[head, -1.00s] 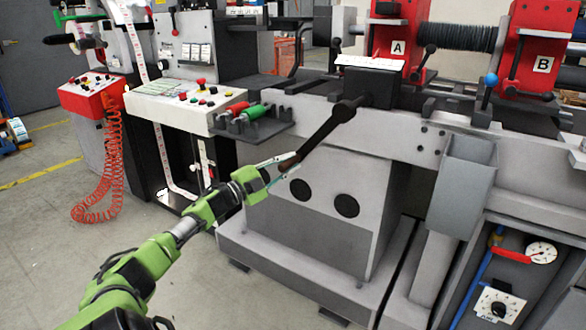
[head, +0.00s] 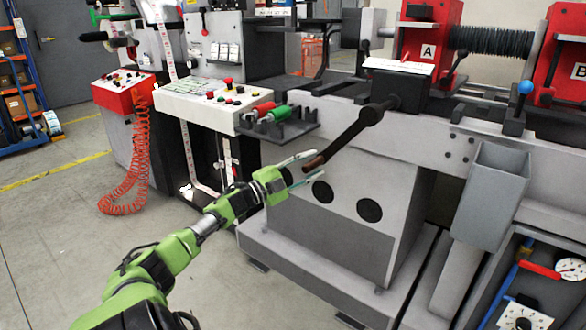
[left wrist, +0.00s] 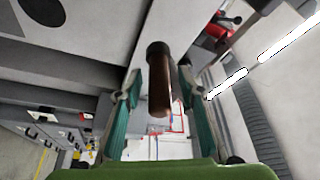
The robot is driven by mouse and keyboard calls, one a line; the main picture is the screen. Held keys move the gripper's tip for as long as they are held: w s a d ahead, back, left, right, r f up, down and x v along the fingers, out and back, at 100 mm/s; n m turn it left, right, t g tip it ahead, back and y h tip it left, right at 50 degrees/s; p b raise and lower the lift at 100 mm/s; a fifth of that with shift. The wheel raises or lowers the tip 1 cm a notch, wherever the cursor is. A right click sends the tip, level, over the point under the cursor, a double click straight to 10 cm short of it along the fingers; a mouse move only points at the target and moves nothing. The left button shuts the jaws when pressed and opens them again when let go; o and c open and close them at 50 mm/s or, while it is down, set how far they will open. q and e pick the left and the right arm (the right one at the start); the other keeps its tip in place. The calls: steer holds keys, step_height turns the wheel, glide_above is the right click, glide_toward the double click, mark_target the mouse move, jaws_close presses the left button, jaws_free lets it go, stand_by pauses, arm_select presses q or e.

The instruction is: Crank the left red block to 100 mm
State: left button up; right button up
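The left red block (head: 410,40), labelled A, stands on the machine rail at upper right. A dark crank arm (head: 348,136) runs from its hub (head: 372,114) down and left to a brown handle (head: 314,160). My left gripper (head: 316,165) is at the handle end, fingers spread. In the left wrist view the brown handle (left wrist: 159,92) lies between the two teal fingers, with a gap visible on each side. The gripper (left wrist: 158,88) looks open around it. The block's position reading in millimetres is not legible. My right gripper is not in view.
A second red block (head: 568,55), labelled B, stands further right. A tray with red and green handles (head: 280,112) juts out above my left gripper. A grey chute (head: 492,195) hangs at right, with gauges below it. Open floor lies at left.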

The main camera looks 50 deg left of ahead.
arm_select(q)
steer(key=v, duration=1.1)
steer(key=shift+s, duration=0.25)
stand_by(0.3)
